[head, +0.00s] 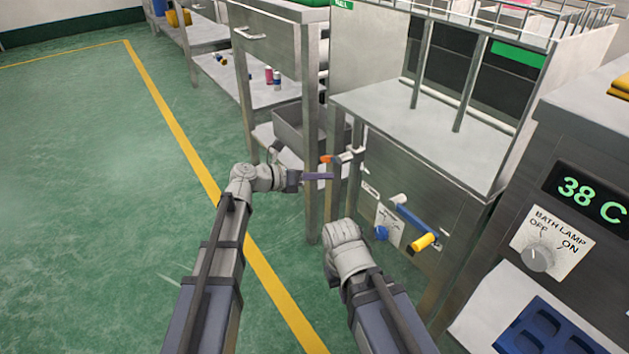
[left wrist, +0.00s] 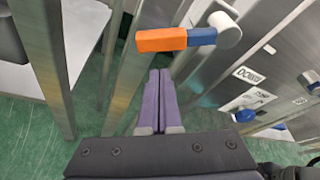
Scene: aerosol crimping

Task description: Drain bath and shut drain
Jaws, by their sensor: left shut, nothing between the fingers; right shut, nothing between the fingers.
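The steel bath cabinet (head: 440,125) stands right of centre. On its left side, a lever with an orange grip (head: 327,159) sticks out toward the left; the left wrist view shows its orange end (left wrist: 161,39), blue sleeve and pale round hub. A second lever with a yellow grip (head: 425,242) and blue stem is on the front, beside a blue knob (head: 381,232). My left gripper (head: 330,176) is shut and empty, its purple fingers (left wrist: 160,73) just below the orange grip, seemingly apart from it. My right gripper (head: 345,245) is lower, its fingers hidden; it holds nothing visible.
A control panel with a 38 C display (head: 590,197) and a bath lamp dial (head: 538,258) is at right. A steel bench leg (head: 312,140) and shelf (head: 275,93) with small cans stand left of the cabinet. The green floor (head: 90,180) at left is clear.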

